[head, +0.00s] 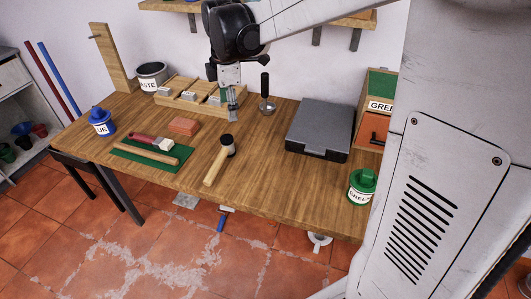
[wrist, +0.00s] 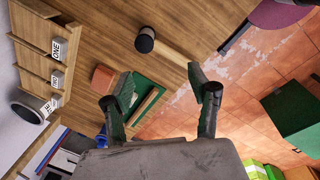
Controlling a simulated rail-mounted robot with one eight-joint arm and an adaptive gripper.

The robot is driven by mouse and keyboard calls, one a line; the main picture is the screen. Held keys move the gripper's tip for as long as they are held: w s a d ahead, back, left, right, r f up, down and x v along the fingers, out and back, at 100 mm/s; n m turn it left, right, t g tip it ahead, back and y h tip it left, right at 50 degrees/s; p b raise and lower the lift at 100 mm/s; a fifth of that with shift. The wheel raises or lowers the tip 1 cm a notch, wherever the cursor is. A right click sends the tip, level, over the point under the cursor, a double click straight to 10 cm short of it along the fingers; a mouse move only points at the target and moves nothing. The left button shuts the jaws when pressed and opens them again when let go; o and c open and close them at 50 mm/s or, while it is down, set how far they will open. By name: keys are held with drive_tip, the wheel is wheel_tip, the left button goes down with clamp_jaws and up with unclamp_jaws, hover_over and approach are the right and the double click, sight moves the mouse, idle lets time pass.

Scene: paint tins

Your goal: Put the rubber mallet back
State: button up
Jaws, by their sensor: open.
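The rubber mallet (head: 216,163) lies on the wooden bench near its front edge, its black head toward the back and its pale wooden handle toward the front left. It also shows in the wrist view (wrist: 172,50), beyond my fingers and apart from them. My gripper (head: 231,110) is above the bench, behind the mallet's head in the head view. In the wrist view its two dark fingers (wrist: 163,95) are spread with nothing between them. A green mat (head: 125,151) to the left carries a red-handled brush (head: 150,140) and a wooden stick (head: 146,153).
A wooden rack (head: 165,97) with labelled slots and a waste bin (head: 152,75) stand at the back. A brick (head: 185,127) and blue tin (head: 101,123) are left. A grey case (head: 319,128), green tin (head: 362,188) and upright black-handled tool (head: 266,93) are right.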

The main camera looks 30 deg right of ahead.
drive_tip(key=s+r+m+t, duration=0.1)
drive_tip(key=s+m+t, duration=0.4)
drive_tip(key=s+m, duration=1.2)
drive_tip(key=shift+s+d+r+t, duration=0.15)
drive_tip(key=shift+s+t, duration=0.15)
drive_tip(key=shift+s, duration=3.55)
